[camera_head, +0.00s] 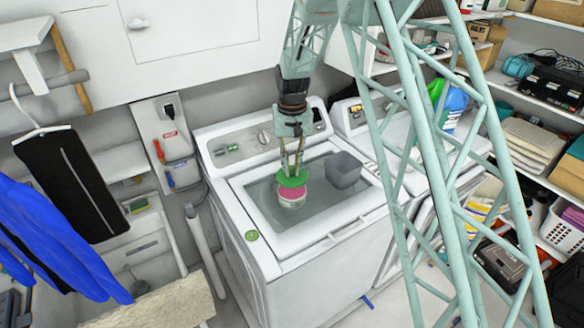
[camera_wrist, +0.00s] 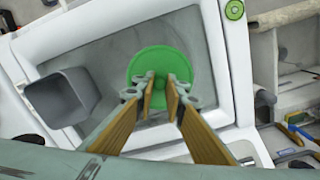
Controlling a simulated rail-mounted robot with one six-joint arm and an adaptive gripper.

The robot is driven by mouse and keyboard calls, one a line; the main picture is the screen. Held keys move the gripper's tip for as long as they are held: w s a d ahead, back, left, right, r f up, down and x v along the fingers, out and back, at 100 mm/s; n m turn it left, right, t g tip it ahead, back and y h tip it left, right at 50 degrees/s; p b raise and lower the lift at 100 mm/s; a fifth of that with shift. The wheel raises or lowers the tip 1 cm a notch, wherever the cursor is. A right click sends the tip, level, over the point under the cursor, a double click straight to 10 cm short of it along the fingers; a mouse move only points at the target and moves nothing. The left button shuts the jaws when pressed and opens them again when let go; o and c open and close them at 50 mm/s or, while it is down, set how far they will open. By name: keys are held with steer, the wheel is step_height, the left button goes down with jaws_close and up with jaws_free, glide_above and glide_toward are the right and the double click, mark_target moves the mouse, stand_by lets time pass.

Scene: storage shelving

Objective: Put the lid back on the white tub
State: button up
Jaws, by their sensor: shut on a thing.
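A round green lid (camera_head: 293,179) is held by my gripper (camera_head: 291,172) over the washer top. In the wrist view my gripper (camera_wrist: 169,92) is shut on the small knob in the middle of the green lid (camera_wrist: 150,62). The white tub (camera_head: 292,201) stands on the washer's glass top, with pink showing at its upper part just below the lid. The lid covers the tub's far side in the head view. The tub is hidden in the wrist view. I cannot tell whether lid and rim touch.
A grey open bin (camera_head: 343,170) stands right of the tub on the washer (camera_head: 262,262); it also shows in the wrist view (camera_wrist: 62,96). A small green disc (camera_head: 252,235) is on the washer's front left corner. A second machine and shelves stand to the right.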

mark_target(292, 175)
steer(key=shift+f+b, duration=1.1)
steer(key=shift+f, duration=1.75)
steer(key=shift+f+b, duration=0.2)
steer(key=shift+b, duration=0.55)
stand_by(1.6)
stand_by(0.5)
steer(key=o, duration=0.8)
steer(key=shift+o, duration=0.2)
steer(key=o, duration=0.5)
steer(key=shift+c, duration=0.2)
steer(key=shift+r, duration=0.1)
